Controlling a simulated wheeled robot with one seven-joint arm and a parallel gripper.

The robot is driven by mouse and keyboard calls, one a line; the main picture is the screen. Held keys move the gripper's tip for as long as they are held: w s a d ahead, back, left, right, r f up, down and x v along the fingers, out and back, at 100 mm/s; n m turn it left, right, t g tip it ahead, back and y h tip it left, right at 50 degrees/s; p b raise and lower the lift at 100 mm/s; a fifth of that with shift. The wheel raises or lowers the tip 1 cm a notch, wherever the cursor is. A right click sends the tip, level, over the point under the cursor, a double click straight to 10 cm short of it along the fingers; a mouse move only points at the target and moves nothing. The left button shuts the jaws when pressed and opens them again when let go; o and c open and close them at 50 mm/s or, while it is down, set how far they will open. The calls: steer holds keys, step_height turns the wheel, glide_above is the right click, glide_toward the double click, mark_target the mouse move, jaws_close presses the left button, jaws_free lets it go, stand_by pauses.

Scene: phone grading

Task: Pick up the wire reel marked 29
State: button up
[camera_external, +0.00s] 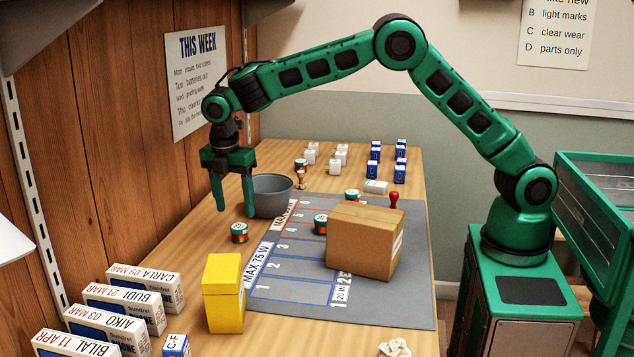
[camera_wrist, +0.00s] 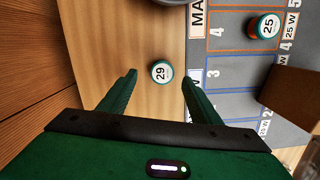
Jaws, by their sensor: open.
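The wire reel marked 29 (camera_wrist: 161,71) shows in the wrist view, just beyond and between my fingertips, on bare wood left of the grey mat. In the external view this seems to be the small green, dark-sided reel (camera_external: 239,232) on the table left of the mat; its number is not legible there. My gripper (camera_external: 234,204) is open and empty, pointing down above the table near that reel. It also shows in the wrist view (camera_wrist: 158,78), with its fingers apart and not touching the reel.
A grey bucket (camera_external: 272,195) stands close behind the reel. A yellow box (camera_external: 225,293) and a cardboard box (camera_external: 364,242) stand nearer the camera. The reel marked 25 (camera_wrist: 267,26) is on the grey mat (camera_external: 400,308). A wooden wall (camera_external: 110,150) rises at left.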

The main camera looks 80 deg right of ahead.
mark_target(239, 226)
steer(key=shift+s+d+f, duration=0.1)
steer(key=shift+s+f, duration=0.05)
steer(key=shift+f, duration=1.65)
steer(key=shift+s+d+f, duration=0.1)
steer(key=shift+f, duration=1.65)
steer(key=c, duration=1.1)
